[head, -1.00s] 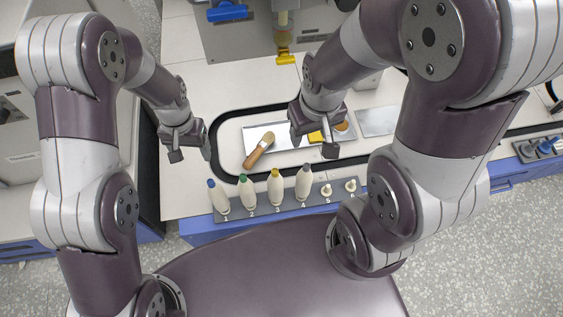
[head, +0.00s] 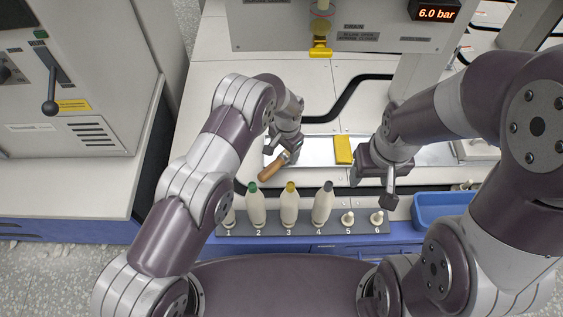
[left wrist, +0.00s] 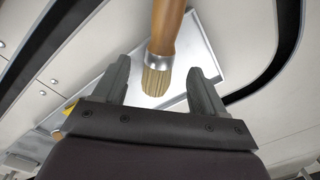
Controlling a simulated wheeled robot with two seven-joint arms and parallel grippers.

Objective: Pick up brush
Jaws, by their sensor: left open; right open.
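The brush (head: 273,167) lies on a pale metal tray (head: 316,159); in the head view its wooden handle points toward the lower left and my left gripper hides its other end. In the left wrist view the brush (left wrist: 157,69) shows a wooden handle, a metal collar and pale bristles. My left gripper (head: 290,155) is open, with the bristle end between its two fingers (left wrist: 158,85) in the picture; I cannot tell whether they touch it. My right gripper (head: 374,186) is open and empty, right of the tray's yellow block.
A yellow block (head: 343,150) is on the tray. A numbered rack (head: 300,230) with several bottles (head: 289,205) and small pegs stands in front. A blue bin (head: 440,207) is at the right. A machine with a yellow-handled valve (head: 320,49) stands behind.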

